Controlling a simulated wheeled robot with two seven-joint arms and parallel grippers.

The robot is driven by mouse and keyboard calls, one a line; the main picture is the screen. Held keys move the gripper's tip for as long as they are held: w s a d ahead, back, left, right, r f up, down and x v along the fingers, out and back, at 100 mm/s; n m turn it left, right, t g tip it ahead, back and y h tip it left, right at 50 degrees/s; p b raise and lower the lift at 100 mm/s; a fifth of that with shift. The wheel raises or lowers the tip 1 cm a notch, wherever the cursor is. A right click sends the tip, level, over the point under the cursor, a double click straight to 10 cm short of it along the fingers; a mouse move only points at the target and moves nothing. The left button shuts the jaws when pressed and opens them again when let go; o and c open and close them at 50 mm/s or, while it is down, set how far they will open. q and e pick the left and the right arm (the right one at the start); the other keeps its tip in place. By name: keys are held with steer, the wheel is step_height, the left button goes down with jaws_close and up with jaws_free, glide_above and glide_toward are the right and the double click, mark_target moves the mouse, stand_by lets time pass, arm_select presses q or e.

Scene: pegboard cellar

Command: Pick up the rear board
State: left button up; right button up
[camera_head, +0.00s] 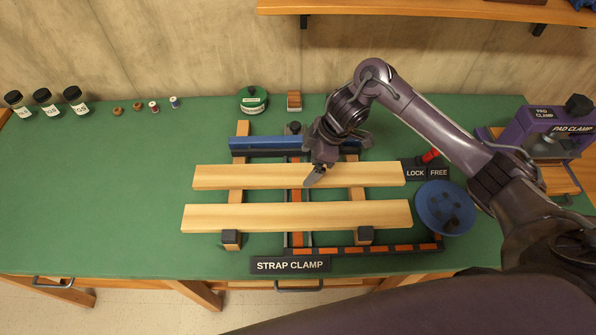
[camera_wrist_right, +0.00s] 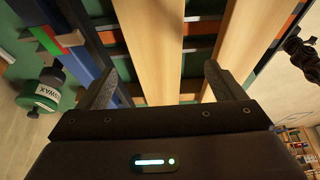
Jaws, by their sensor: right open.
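The rear board (camera_head: 240,176) is a long pale plank lying left to right across the strap clamp's orange rails, behind a similar front board (camera_head: 300,216). My right gripper (camera_head: 315,176) is over the middle of the rear board, pointing down, and hides a small part of it. In the right wrist view my right gripper (camera_wrist_right: 163,82) is open, and the rear board (camera_wrist_right: 152,45) shows between its fingers. The front board (camera_wrist_right: 232,42) shows behind the right finger. I cannot tell whether the fingers touch the rear board. My left gripper is not in view.
A blue bar (camera_head: 265,144) lies behind the rear board. A green tin (camera_head: 253,99) stands at the back. A blue dish (camera_head: 445,208) and a LOCK/FREE plate (camera_head: 427,172) lie right of the boards. A purple pad clamp (camera_head: 545,130) stands far right.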

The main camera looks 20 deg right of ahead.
mark_target(298, 173)
steer(key=p+x, duration=0.1)
steer(key=x, duration=0.2)
steer(key=shift+w+a+f, duration=0.1)
steer(key=shift+w+f, duration=0.1)
steer(key=shift+f, duration=0.15)
steer(key=shift+x, duration=0.8)
steer(key=shift+w, duration=0.1)
steer(key=c, duration=1)
steer(key=shift+c, duration=1.4)
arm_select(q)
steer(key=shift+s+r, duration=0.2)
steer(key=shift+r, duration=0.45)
arm_select(e)
steer(key=shift+r, duration=0.1)
steer(key=shift+c, duration=0.3)
steer(key=shift+r, duration=0.1)
